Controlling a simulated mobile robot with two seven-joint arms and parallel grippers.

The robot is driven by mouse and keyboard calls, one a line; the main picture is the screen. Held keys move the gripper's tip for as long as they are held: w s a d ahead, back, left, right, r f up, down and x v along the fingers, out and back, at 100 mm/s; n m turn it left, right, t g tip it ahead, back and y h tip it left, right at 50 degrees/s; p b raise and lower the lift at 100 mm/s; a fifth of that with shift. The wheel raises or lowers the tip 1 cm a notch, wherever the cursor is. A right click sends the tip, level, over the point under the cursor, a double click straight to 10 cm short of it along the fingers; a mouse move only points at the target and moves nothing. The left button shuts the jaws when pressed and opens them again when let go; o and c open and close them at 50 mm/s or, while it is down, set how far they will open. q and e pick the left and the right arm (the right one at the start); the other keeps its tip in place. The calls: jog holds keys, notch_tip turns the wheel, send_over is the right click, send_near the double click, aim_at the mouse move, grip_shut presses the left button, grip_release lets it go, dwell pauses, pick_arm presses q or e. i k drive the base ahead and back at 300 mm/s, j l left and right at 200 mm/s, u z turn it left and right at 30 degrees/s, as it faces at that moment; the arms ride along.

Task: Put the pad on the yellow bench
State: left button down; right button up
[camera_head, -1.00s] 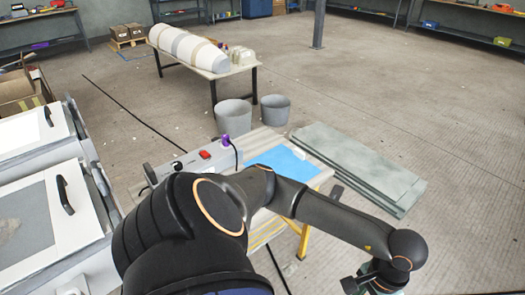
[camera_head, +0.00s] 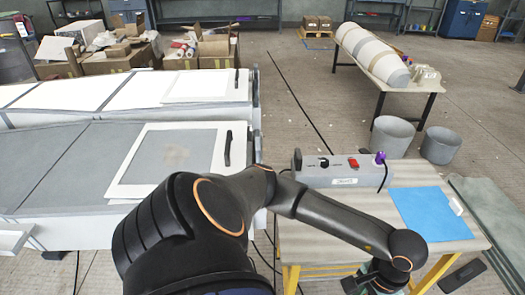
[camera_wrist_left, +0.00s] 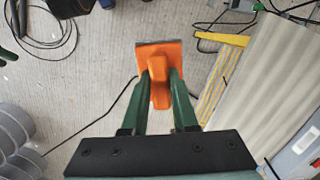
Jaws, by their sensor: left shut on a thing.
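An orange pad (camera_wrist_left: 159,60) with a raised grip is held in my left gripper (camera_wrist_left: 161,82), shut on that grip, in the left wrist view. Bare floor shows below and around the pad. The yellow bench (camera_head: 446,246) has yellow legs and a pale ribbed top; it is at the lower right of the head view. The bench also shows to the right of the pad in the left wrist view (camera_wrist_left: 268,88). In the head view my left forearm crosses in front of the bench, and the pad is out of sight there. My right gripper is not in view.
A grey control box (camera_head: 340,170) stands on the bench's back left. Two grey buckets (camera_head: 391,137) stand behind, and green-grey panels (camera_head: 494,212) lie at right.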

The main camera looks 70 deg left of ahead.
aim_at(299, 226)
jog(key=l+u, duration=0.15)
jog(key=u, duration=1.1)
